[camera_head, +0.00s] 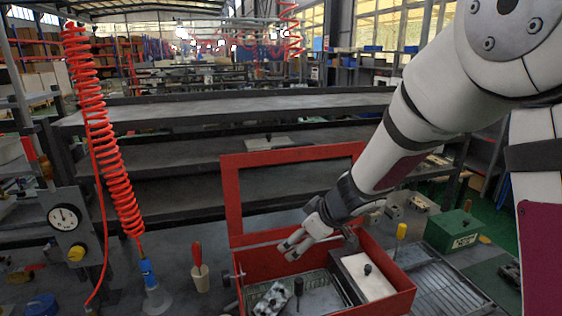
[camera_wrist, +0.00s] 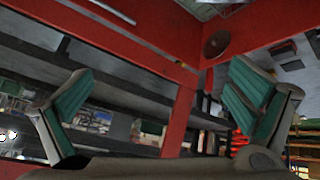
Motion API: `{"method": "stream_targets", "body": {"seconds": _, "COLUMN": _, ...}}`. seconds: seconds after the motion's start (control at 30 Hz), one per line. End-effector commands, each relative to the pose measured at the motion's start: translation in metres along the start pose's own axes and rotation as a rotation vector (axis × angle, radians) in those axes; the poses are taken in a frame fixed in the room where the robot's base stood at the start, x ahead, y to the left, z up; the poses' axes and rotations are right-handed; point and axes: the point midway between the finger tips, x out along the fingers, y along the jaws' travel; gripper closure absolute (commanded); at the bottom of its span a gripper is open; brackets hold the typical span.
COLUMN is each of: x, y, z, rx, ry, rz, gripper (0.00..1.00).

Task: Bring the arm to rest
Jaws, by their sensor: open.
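My gripper (camera_head: 294,246) hangs at the end of my white arm, which reaches down from the upper right in the head view. It is just over the opening of a red box (camera_head: 395,302), near the raised red frame (camera_head: 233,200) at the back of the box. In the wrist view, my gripper (camera_wrist: 162,75) has its two green-padded fingers wide apart with nothing held between them. Red bars of the box or frame (camera_wrist: 182,110) fill the space beyond the fingers. I cannot tell whether the gripper touches the box.
In the box are a metal valve block (camera_head: 271,299) and a white plate with a black knob (camera_head: 378,285). A green box (camera_head: 452,231) stands to the right. A red coiled hose (camera_head: 105,130) and a gauge (camera_head: 64,217) are at left. Dark shelves (camera_head: 170,155) stand behind.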

Motion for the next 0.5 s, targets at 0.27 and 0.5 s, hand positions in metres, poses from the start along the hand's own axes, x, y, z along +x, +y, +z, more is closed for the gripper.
{"method": "stream_targets", "body": {"seconds": 0.27, "x": -0.141, "y": 0.081, "z": -0.001, "rx": 0.212, "ry": 0.030, "rz": 0.441, "gripper": 0.00}}
{"method": "stream_targets", "body": {"seconds": 0.5, "x": -0.245, "y": 0.071, "z": 0.054, "rx": 0.460, "ry": -0.069, "rz": 0.614, "gripper": 0.00}}
